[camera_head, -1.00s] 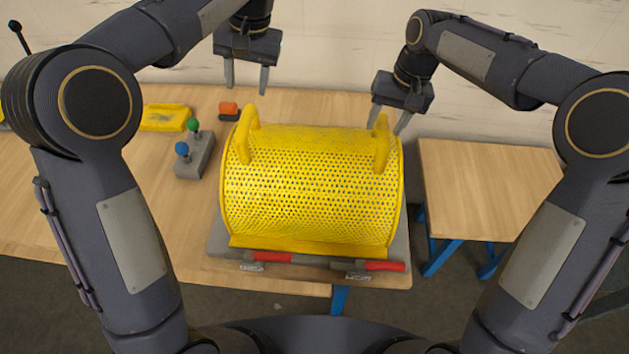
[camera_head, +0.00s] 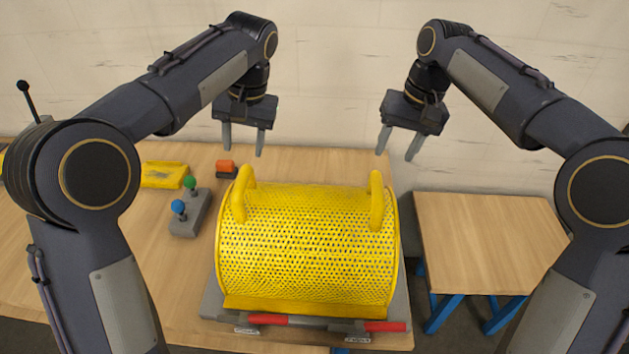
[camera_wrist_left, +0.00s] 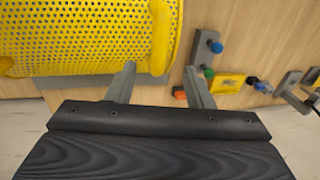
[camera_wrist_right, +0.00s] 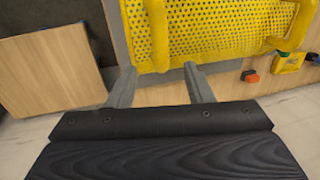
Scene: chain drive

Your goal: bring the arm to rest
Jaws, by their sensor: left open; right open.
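My left gripper (camera_head: 243,138) is open and empty, pointing down above the back of the table, behind the left handle (camera_head: 243,192) of the yellow perforated guard. My right gripper (camera_head: 397,145) is open and empty, raised behind the right handle (camera_head: 376,200). The guard (camera_head: 310,250) sits on a grey base plate (camera_head: 212,300). Neither gripper visibly holds the guard. In the left wrist view the open fingers (camera_wrist_left: 160,88) show near a handle (camera_wrist_left: 163,35). In the right wrist view the open fingers (camera_wrist_right: 160,85) show below a handle (camera_wrist_right: 158,35). The chain drive under the guard is hidden.
Red-handled clamps (camera_head: 268,320) lie along the base plate's front. A grey block with blue and green knobs (camera_head: 188,212), an orange-and-black item (camera_head: 226,168) and a yellow tray (camera_head: 163,174) stand left. A smaller side table (camera_head: 485,240) at right is bare.

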